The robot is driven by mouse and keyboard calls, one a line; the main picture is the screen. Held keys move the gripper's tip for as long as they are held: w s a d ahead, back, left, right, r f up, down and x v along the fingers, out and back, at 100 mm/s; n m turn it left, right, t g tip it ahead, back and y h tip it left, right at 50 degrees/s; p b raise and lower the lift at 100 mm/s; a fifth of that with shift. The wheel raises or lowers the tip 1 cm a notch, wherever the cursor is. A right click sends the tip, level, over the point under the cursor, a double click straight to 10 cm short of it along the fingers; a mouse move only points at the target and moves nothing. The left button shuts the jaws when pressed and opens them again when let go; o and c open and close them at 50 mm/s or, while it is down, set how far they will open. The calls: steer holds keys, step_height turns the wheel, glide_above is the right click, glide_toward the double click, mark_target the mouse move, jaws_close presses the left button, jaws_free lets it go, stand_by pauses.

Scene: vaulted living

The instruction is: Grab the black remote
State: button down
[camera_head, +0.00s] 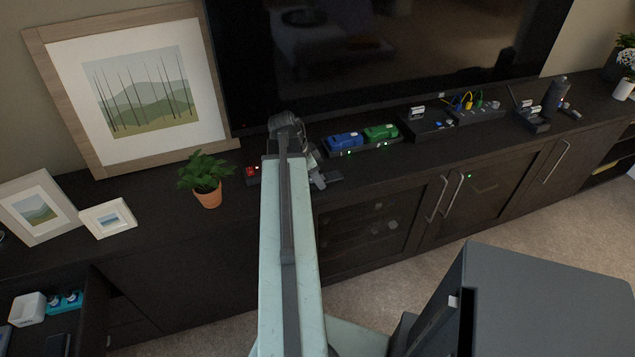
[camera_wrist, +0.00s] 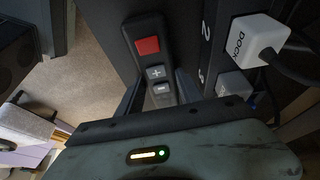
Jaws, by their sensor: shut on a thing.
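The black remote (camera_wrist: 148,45), with a red button and grey plus and minus buttons, is in the upper middle of the wrist view. My gripper (camera_wrist: 160,92) is shut on its lower end, with the dark fingers on either side. The remote's lower end is hidden behind my wrist. In the head view my gripper (camera_head: 318,172) is at the cabinet top, mostly hidden behind my arm. A small red patch (camera_head: 251,170) shows just left of my arm there; I cannot tell if it belongs to the remote.
A white dock plug (camera_wrist: 258,38) with a cable is right of the remote. Blue (camera_head: 345,142) and green (camera_head: 381,133) units stand right of my gripper on the cabinet (camera_head: 390,163). A potted plant (camera_head: 207,185) stands left, the television (camera_head: 400,50) behind.

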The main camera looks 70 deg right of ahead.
step_height(320, 180, up, 10)
steer(key=p, duration=1)
steer(key=shift+r, duration=0.15)
